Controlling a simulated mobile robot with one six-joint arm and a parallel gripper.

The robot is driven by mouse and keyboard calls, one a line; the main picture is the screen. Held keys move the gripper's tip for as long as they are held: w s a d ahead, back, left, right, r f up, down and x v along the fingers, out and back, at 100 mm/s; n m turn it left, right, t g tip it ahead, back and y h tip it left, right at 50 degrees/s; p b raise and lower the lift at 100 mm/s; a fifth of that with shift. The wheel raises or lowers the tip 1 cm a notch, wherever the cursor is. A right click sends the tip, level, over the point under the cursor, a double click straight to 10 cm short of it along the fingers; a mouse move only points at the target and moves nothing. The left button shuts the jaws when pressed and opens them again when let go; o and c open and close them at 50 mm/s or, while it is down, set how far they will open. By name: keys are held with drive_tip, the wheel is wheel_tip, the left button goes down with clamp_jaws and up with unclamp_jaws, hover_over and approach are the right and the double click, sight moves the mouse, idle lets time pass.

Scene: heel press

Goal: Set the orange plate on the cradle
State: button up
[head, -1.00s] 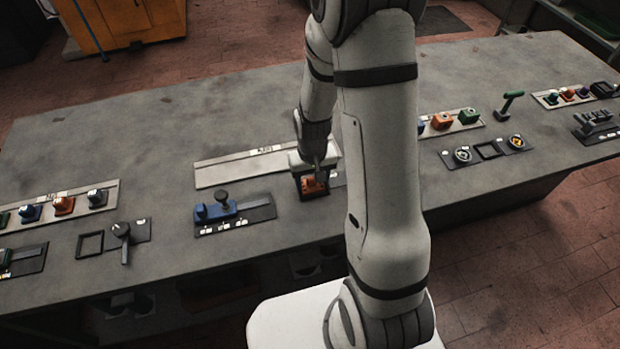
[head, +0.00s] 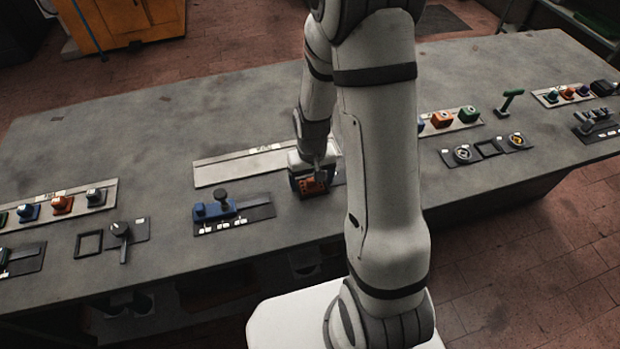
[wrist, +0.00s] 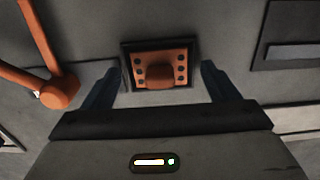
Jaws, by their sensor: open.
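The orange plate (wrist: 160,68) has a raised knob in its middle and rows of dark holes. It lies inside a dark square frame, the cradle (wrist: 127,48), with the dark border showing around it in the wrist view. The plate looks level there; I cannot tell how deep it sits. My gripper (wrist: 158,82) is open, with one finger on each side of the plate and a gap to both. In the head view my gripper (head: 313,178) stands low over the orange plate (head: 314,186), hiding part of it and the cradle.
A blue lever unit (head: 222,207) sits just left of the cradle. A long pale strip (head: 228,169) lies behind. In the wrist view an orange bent rod (wrist: 35,75) stands left of my gripper and a dark panel (wrist: 290,45) lies right. The bench's left rear is clear.

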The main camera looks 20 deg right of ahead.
drive_tip(key=shift+r, duration=0.1)
drive_tip(key=shift+r, duration=3.8)
drive_tip(key=s+r+t, duration=0.2)
drive_tip(key=s+r, duration=1.2)
drive_tip(key=r, duration=0.2)
drive_tip(key=shift+a+r+t, duration=0.15)
drive_tip(key=shift+r+t, duration=0.1)
drive_tip(key=shift+t, duration=0.15)
